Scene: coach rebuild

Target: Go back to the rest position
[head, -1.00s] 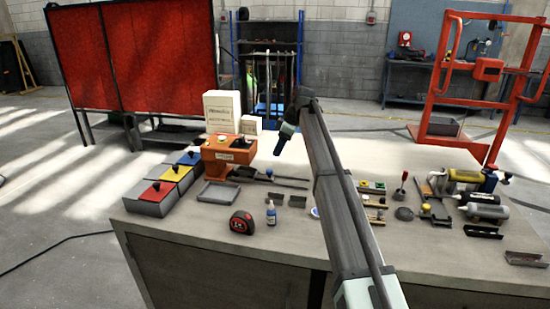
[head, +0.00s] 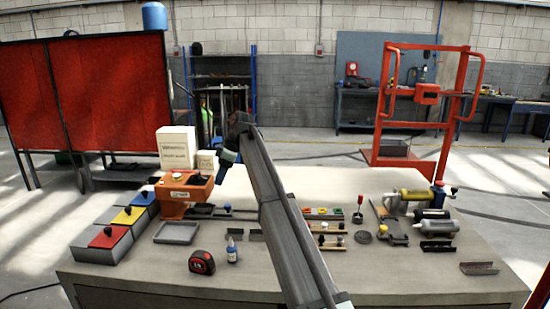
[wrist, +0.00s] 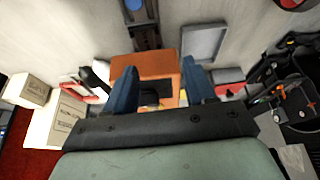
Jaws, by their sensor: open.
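My gripper (wrist: 163,92) is open and empty in the wrist view, its two blue fingers apart. Below it in that view lies an orange box (wrist: 143,66), which cannot be seen to touch the fingers. In the head view my arm reaches up over the workbench (head: 400,285), with the gripper end (head: 226,172) above the bench, to the right of the orange box (head: 183,192). The fingertips are small there and partly hidden by the arm.
Three boxes with red, yellow and blue lids (head: 108,238) stand at the bench's left. White cartons (head: 177,147) stand behind. Cylinders (head: 410,197) and small parts cover the right side.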

